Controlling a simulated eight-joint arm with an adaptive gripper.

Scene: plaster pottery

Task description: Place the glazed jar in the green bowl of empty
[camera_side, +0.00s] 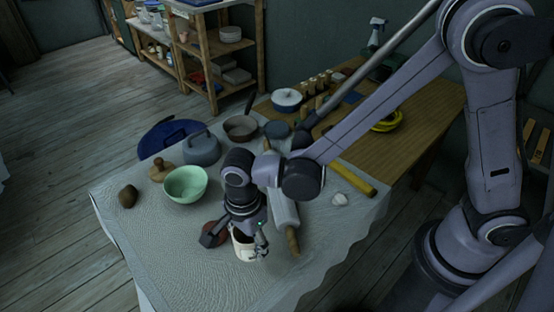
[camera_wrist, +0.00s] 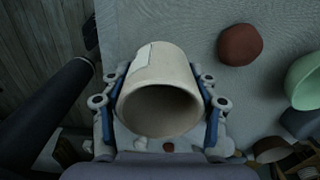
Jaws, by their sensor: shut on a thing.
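The jar is cream-white with an open mouth. In the side view the jar (camera_side: 244,251) is at the front of the cloth-covered table, below my wrist. My gripper (camera_side: 237,242) is shut on it, with one finger on each side. In the wrist view the jar (camera_wrist: 153,68) sits between the blue-and-grey fingers of my gripper (camera_wrist: 160,100), its dark mouth facing the camera. I cannot tell whether its base touches the cloth. The pale green bowl (camera_side: 185,187) stands upright and looks empty, behind and left of the jar. Part of the bowl (camera_wrist: 306,82) shows at the wrist view's right edge.
A reddish-brown round piece (camera_wrist: 240,44) lies near the jar. A white rolling pin (camera_side: 284,208) lies right of my gripper. A brown lump (camera_side: 128,196), a wooden lidded piece (camera_side: 160,170) and a grey pot (camera_side: 201,149) surround the bowl. The cloth's (camera_side: 190,262) front left is clear.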

